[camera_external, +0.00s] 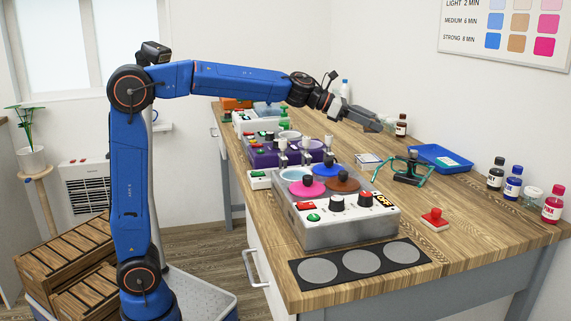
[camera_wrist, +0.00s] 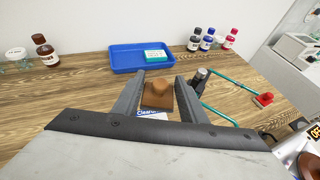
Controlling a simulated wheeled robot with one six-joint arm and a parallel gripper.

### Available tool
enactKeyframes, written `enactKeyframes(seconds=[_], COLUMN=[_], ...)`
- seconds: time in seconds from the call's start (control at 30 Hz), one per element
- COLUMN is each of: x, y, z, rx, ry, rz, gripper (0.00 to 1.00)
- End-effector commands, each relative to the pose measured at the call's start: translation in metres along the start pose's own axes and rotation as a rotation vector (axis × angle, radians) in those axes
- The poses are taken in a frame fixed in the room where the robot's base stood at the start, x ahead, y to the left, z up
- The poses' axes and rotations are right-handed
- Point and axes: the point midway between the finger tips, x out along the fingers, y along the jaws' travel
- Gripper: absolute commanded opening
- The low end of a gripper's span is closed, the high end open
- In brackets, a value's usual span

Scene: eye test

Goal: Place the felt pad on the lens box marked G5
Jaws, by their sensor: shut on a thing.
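My gripper (camera_external: 378,122) is raised above the far part of the bench. In the wrist view my gripper (camera_wrist: 157,95) is shut on a brown block with a rounded top (camera_wrist: 158,93), which I take to be the felt pad. In the outside view I cannot make the pad out. A small white and teal box (camera_wrist: 155,55) lies in the blue tray (camera_wrist: 126,66), beyond my fingers. It also shows in the outside view (camera_external: 448,161), in the tray (camera_external: 424,151). No G5 mark is readable on it.
A white and blue packet (camera_wrist: 152,114) lies on the bench below the pad. Green-framed glasses on a black stand (camera_external: 409,170) and a red-knobbed block (camera_external: 434,219) stand nearer. Several bottles (camera_external: 513,181) line the wall. The tinting machine (camera_external: 350,220) stands at the front.

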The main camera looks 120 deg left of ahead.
Motion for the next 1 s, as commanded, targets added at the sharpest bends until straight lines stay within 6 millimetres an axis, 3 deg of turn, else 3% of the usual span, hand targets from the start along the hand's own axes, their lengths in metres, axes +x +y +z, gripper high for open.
enactKeyframes(seconds=[0.2,0.63,1.0], x=[0.014,0.031,0.034], y=[0.000,0.001,0.001], z=[-0.033,-0.075,-0.081], rx=[-0.003,-0.003,-0.001], ry=[0.002,0.003,0.001], rz=[0.000,0.001,0.001], gripper=[0.17,0.17,0.17])
